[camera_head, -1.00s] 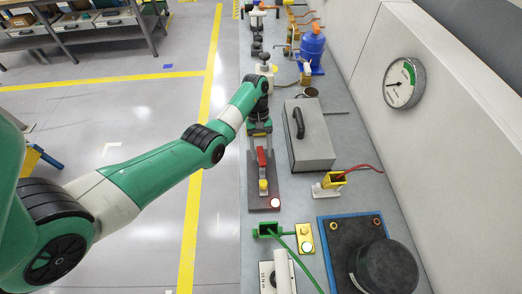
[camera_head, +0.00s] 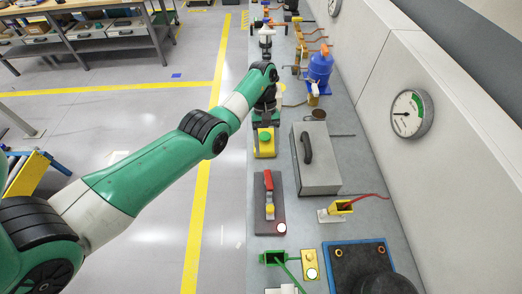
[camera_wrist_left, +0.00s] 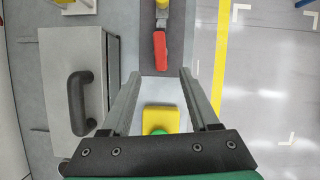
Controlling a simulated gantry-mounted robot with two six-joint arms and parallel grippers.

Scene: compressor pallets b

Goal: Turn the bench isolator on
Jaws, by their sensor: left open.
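A dark plate (camera_head: 260,222) on the bench carries a red lever (camera_head: 268,183), a yellow part and a white round spot. I take it for the bench isolator. The lever lies along the plate, its red end toward my left gripper. In the left wrist view the red lever (camera_wrist_left: 160,55) is just beyond my fingertips. My left gripper (camera_head: 264,122) is open and empty, apart from the lever. A yellow box with a green button (camera_head: 265,142) shows by it in the head view. In the left wrist view this box (camera_wrist_left: 160,115) appears between the fingers. My right gripper is not in view.
A grey case with a black handle (camera_head: 316,165) stands right of the gripper. A yellow clamp with a red cable (camera_head: 340,207), a green clamp (camera_head: 273,258) and a blue-edged mat (camera_head: 350,247) lie nearer. A blue tank (camera_head: 319,68) and a wall gauge (camera_head: 411,113) are further right.

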